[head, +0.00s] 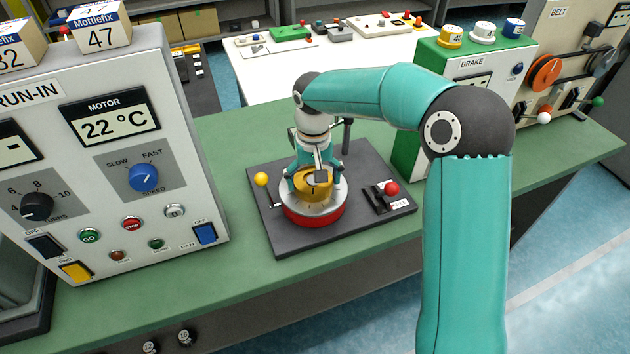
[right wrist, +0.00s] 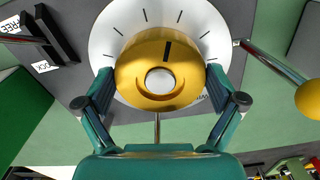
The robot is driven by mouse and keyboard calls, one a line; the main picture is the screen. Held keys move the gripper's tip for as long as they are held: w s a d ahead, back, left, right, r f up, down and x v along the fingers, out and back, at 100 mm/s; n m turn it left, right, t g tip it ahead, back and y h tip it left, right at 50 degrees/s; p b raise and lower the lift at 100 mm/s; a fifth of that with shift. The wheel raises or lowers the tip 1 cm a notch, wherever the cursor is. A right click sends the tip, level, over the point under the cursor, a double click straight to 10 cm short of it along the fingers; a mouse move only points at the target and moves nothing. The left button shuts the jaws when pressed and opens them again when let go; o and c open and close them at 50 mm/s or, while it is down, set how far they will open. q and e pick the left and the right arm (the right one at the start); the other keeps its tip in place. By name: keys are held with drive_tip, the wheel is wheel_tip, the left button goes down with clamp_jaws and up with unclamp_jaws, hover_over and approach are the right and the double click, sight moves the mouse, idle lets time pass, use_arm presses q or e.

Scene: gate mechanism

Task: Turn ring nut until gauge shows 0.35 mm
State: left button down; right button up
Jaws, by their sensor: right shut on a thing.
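The brass ring nut (head: 314,186) sits on a white dial with dark tick marks, above a red round base (head: 315,216). My right gripper (head: 314,182) reaches down over it from above and is shut on it. In the right wrist view, the fingers of my right gripper (right wrist: 160,88) press on both sides of the ring nut (right wrist: 145,88), which carries a dark index mark. The dial (right wrist: 148,20) shows around it. I cannot pick out a gauge reading in millimetres in either view. My left gripper is not in view.
The fixture stands on a dark plate (head: 270,228) with a yellow-knobbed lever (head: 261,179) at left and a red-knobbed lever (head: 391,188) at right. The run-in panel (head: 120,180) stands to the left, the green brake box (head: 409,135) to the right.

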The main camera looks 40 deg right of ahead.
drive_tip(key=shift+w+r+m, duration=0.1)
drive_tip(key=shift+m, duration=0.5)
drive_tip(key=o, duration=0.8)
wheel_tip(320, 180, up, 12)
drive_tip(key=shift+f, duration=0.1)
idle(0.7)
